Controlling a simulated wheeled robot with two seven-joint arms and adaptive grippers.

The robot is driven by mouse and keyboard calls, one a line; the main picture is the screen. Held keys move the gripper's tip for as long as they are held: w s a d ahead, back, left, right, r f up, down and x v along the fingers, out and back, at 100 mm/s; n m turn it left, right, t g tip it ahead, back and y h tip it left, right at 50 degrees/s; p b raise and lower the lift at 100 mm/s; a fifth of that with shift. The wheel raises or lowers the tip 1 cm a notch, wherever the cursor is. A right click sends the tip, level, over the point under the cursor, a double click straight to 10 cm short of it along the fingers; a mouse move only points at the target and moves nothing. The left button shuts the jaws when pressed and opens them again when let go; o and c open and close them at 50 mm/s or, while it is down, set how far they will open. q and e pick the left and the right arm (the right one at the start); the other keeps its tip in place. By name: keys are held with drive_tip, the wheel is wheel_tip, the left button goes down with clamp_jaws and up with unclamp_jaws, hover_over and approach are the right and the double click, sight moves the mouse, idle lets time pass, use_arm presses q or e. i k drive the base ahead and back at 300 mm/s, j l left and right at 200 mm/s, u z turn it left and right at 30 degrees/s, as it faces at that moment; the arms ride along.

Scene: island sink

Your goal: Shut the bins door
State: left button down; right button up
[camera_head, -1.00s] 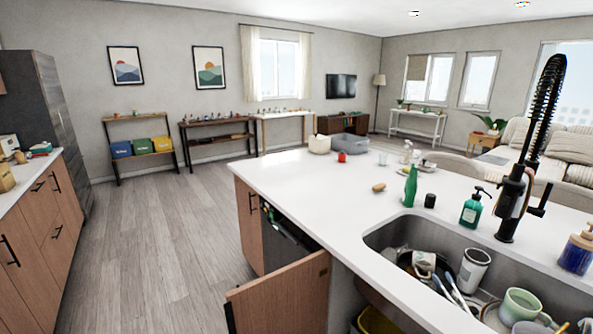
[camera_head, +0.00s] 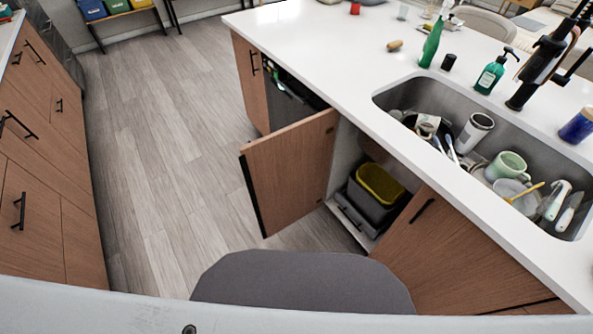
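The bins door (camera_head: 290,172) is a wooden cabinet door under the island counter. It stands open, swung out over the floor, with its hinge side toward the dishwasher end and a dark handle along its free edge. Behind it, the open cabinet shows a dark bin with a yellow liner or inner bin (camera_head: 380,183) on a pull-out base (camera_head: 350,222). Neither of my grippers shows in the head view.
The island counter (camera_head: 345,70) holds a sink (camera_head: 450,100) full of dishes. A closed cabinet door (camera_head: 450,255) is right of the bins. Drawers (camera_head: 40,190) line the left side. Clear wooden floor (camera_head: 165,150) lies between.

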sight(287, 170)
drive_tip(key=i+j+z, duration=0.15)
drive_tip(key=j+z, duration=0.2)
drive_tip(key=j, duration=0.15)
drive_tip(key=i+j+z, duration=0.1)
drive_tip(key=j+z, duration=0.2)
drive_tip(key=j, duration=0.25)
drive_tip(key=i+j+z, duration=0.1)
drive_tip(key=j+z, duration=0.2)
drive_tip(key=j, duration=0.2)
drive_tip(key=j+z, duration=0.35)
drive_tip(key=j, duration=0.2)
drive_tip(key=j+z, duration=0.3)
drive_tip(key=j, duration=0.25)
drive_tip(key=j+z, duration=0.3)
drive_tip(key=j, duration=0.25)
drive_tip(key=i+j+z, duration=0.1)
drive_tip(key=j+z, duration=0.3)
drive_tip(key=j, duration=0.2)
drive_tip(key=j+z, duration=0.45)
drive_tip(key=j, duration=0.1)
